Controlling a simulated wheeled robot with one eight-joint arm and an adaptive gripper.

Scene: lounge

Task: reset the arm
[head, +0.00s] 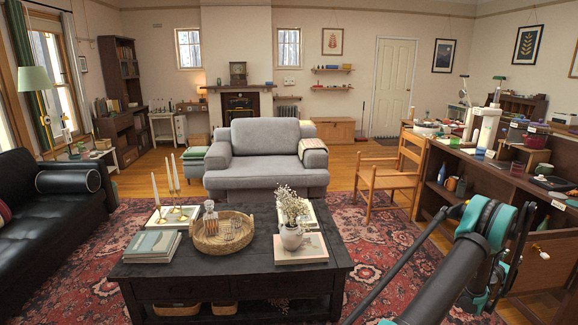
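My black and teal arm rises from the bottom right corner in the head view, in front of the long wooden cabinet (459,160). A teal joint shows at its upper end. I cannot make out my gripper or its fingertips in this view. Whether it holds anything is not shown.
A dark coffee table (230,272) with a basket tray (222,231), books, candles and a flower vase (291,236) stands ahead. A wooden chair (386,178) is beside the cabinet, whose top is crowded. A grey armchair (262,160) and black sofa (40,215) stand farther off. Rug shows between table and cabinet.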

